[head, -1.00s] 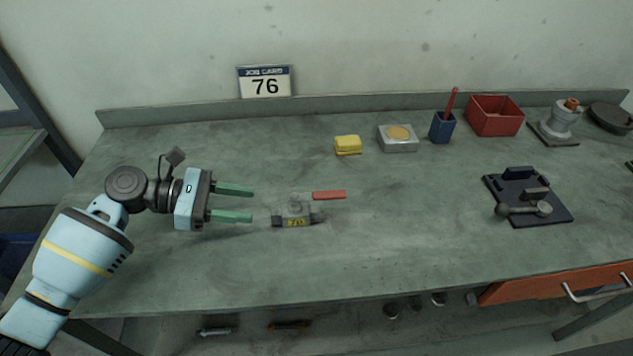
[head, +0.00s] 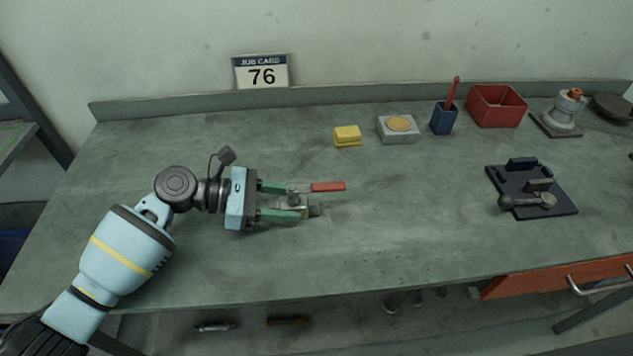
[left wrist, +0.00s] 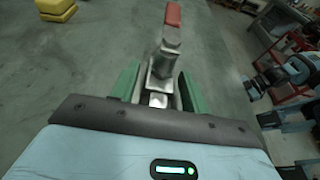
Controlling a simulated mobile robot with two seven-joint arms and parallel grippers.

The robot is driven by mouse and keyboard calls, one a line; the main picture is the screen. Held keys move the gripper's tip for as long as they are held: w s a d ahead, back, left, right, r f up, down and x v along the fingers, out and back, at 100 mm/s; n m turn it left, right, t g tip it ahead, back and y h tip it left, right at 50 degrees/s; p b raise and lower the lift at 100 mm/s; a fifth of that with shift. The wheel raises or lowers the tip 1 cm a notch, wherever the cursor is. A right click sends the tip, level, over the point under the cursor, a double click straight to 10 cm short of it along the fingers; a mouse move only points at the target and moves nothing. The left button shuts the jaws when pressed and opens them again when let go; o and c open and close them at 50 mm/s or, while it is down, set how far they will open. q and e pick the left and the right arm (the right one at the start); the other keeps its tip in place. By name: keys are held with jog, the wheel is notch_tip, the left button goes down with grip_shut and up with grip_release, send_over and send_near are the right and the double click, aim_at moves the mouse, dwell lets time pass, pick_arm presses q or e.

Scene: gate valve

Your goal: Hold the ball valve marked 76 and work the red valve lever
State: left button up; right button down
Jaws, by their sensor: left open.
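The ball valve (head: 296,209) lies on the bench, a grey body with a red lever (head: 328,187) that points right in the head view. Its yellow 76 label, seen earlier, is now covered by my left gripper. My left gripper (head: 284,202) is open, its green fingers on either side of the valve body. In the left wrist view the valve body (left wrist: 160,82) sits between the two fingers, and the red lever (left wrist: 173,14) points away from me. I cannot tell whether the fingers touch the valve. My right gripper is not in view.
A job card (head: 262,73) reading 76 stands at the wall. A yellow block (head: 347,136), a grey box with a tan disc (head: 398,130), a blue holder (head: 443,118) and a red bin (head: 496,106) line the back. A dark fixture (head: 531,190) sits at right. The bench middle is clear.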

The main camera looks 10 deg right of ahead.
pick_arm(q)
jog(key=shift+d+f, duration=0.1)
jog(key=shift+d, duration=0.2)
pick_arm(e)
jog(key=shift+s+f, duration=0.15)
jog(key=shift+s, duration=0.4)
pick_arm(q)
jog(key=c, duration=0.8)
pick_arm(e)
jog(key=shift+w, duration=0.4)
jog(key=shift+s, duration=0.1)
